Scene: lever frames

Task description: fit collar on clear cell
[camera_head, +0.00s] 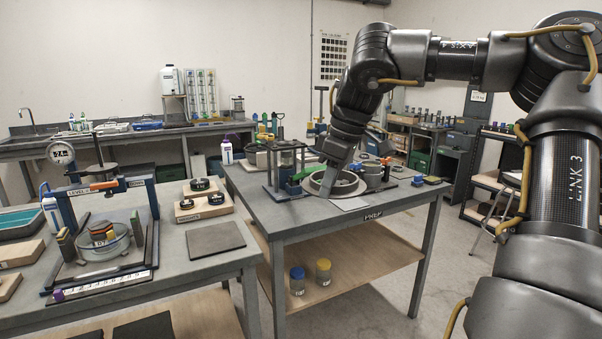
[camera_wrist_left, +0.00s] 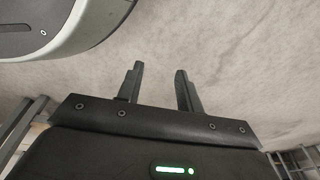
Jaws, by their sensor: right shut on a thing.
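My right gripper (camera_head: 328,188) reaches down at a round grey ring-shaped dish (camera_head: 361,188) on the prep table. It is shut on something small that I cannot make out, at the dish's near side. A clear round cell (camera_head: 120,246) with coloured layers inside stands in the lever frame (camera_head: 153,205) on the left table. Dark rings (camera_head: 200,184), possibly collars, sit on a wooden block (camera_head: 190,214) on that table. My left gripper (camera_wrist_left: 158,75) shows in the left wrist view, its fingers apart and empty over a pale surface. It is not visible in the head view.
A rack with posts (camera_head: 285,165) and a green piece stand left of the dish on the prep table (camera_head: 262,198). A dark mat (camera_head: 215,236) lies on the left table. Two capped jars (camera_head: 323,272) stand on the lower shelf. A floor gap separates the tables.

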